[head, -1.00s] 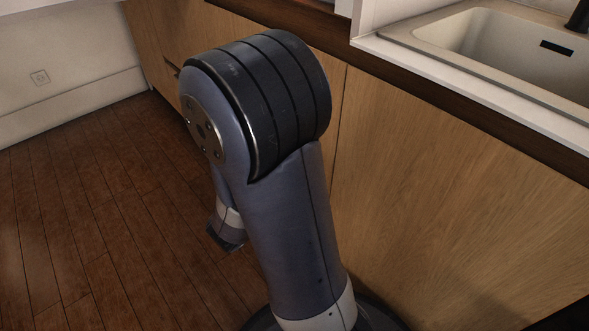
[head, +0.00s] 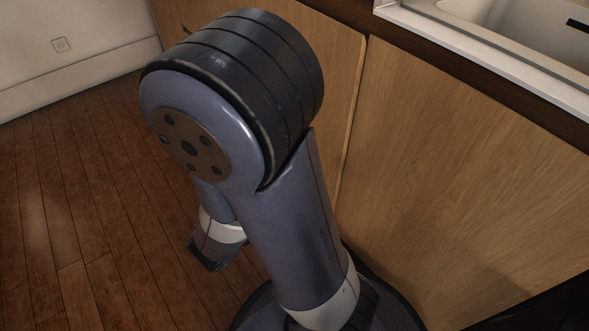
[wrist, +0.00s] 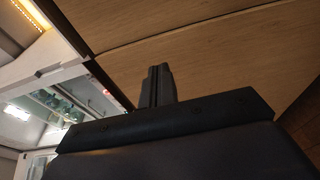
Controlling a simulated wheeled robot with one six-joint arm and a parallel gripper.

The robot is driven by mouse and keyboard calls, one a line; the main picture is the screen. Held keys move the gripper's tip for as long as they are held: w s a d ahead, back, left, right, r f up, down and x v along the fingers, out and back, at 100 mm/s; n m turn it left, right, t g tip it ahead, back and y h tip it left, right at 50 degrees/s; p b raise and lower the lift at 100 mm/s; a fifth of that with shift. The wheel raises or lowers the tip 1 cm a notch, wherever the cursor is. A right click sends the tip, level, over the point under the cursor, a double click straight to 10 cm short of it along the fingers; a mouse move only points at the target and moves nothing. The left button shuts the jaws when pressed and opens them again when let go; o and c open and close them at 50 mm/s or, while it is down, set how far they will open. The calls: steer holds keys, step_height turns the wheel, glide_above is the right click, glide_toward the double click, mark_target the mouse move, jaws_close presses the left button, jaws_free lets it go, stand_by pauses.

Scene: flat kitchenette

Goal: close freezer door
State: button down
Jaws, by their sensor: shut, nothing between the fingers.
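I cannot make out a freezer or its door in either view. My gripper (wrist: 157,86) shows in the wrist view as two dark fingers close together, shut and empty. It points toward wooden cabinet fronts (wrist: 215,55), and I cannot tell how far off they are. In the head view my arm fills the middle and hides part of the cabinets behind it. I cannot clearly see the fingers there.
Wooden cabinet fronts (head: 460,150) run along the right, close to my arm and base. A white counter with a sink (head: 520,30) is above them.

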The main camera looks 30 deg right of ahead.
steer(key=m+g, duration=0.3)
steer(key=g, duration=0.2)
glide_toward(338, 118)
steer(key=shift+h, duration=0.4)
steer(key=d+b, duration=0.1)
steer(key=d, duration=0.2)
steer(key=d+b, duration=0.1)
steer(key=d, duration=0.2)
steer(key=shift+s+d+f, duration=0.1)
steer(key=shift+d+f, duration=0.15)
steer(key=shift+d, duration=0.1)
steer(key=shift+d+f+b, duration=0.15)
steer(key=shift+d+b, duration=0.3)
steer(key=shift+b, duration=0.15)
steer(key=shift+d, duration=0.4)
steer(key=shift+a, duration=0.15)
